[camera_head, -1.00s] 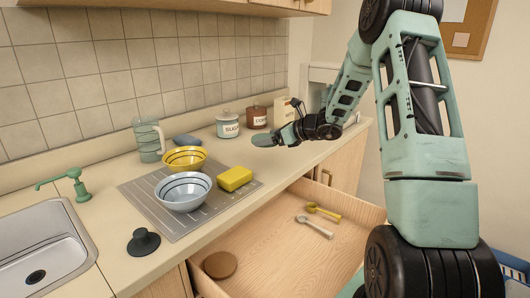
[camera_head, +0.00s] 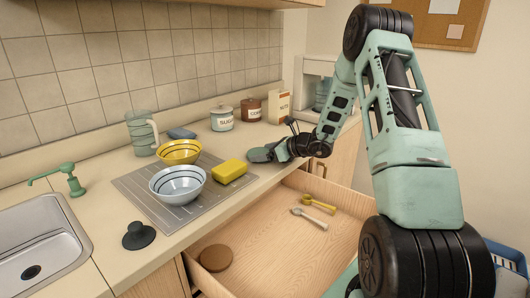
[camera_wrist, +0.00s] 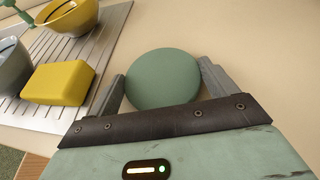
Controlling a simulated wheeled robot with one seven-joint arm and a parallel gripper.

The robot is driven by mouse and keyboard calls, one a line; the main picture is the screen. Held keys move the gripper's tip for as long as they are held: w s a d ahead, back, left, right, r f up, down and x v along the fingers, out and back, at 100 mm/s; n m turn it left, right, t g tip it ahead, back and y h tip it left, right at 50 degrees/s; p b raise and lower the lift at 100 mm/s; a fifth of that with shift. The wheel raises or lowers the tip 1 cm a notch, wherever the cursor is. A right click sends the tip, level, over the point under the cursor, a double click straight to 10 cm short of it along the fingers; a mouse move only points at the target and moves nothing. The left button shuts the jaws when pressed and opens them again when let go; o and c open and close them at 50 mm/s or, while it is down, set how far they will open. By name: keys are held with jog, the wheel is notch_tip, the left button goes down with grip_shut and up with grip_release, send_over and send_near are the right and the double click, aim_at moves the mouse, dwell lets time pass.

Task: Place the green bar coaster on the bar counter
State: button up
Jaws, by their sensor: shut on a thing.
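The green bar coaster (camera_wrist: 162,79) is a flat round disc held between the two fingers of my gripper (camera_wrist: 162,88) in the wrist view. In the head view the coaster (camera_head: 261,155) shows at the tip of my gripper (camera_head: 277,151), low over the bar counter (camera_head: 113,177), to the right of the yellow sponge. I cannot tell whether the coaster touches the counter top.
A yellow sponge (camera_head: 229,170), a grey-blue bowl (camera_head: 178,186) and a yellow bowl (camera_head: 180,151) stand on a ribbed drying mat (camera_head: 146,193). Canisters (camera_head: 222,119) are behind. An open drawer (camera_head: 290,240) juts out below, holding spoons and a brown disc (camera_head: 216,258). Bare counter lies right of the sponge.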

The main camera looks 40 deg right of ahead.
jog(key=o, duration=0.8)
